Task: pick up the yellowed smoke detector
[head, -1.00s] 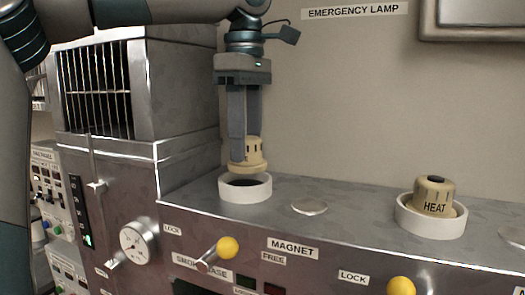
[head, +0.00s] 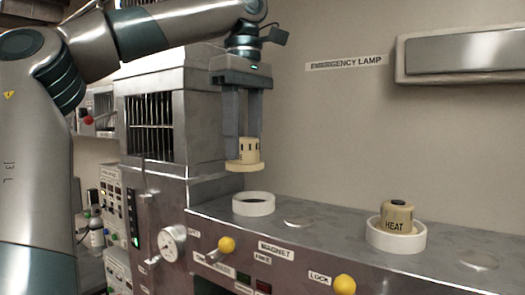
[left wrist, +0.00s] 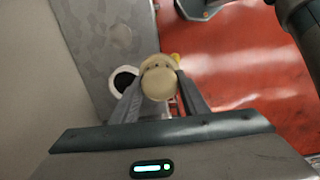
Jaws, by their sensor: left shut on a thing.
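The yellowed smoke detector (head: 247,152) is a cream-yellow stepped cylinder with dark slots and a wider flange at its bottom. My left gripper (head: 243,140) points down and is shut on it, one finger on each side. The detector hangs upright above the steel counter, clear of the white ring socket (head: 253,204), which stands empty with a dark opening. In the left wrist view the detector (left wrist: 159,80) sits between the fingertips, with the white ring (left wrist: 123,80) beside it. My right gripper is not in view.
A second cream detector marked HEAT (head: 396,218) sits in another white ring (head: 382,240) to the right. A round metal disc (head: 298,222) lies between the rings. Yellow-knobbed levers (head: 226,244) line the front panel. A barred steel cabinet (head: 165,115) stands left of the gripper.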

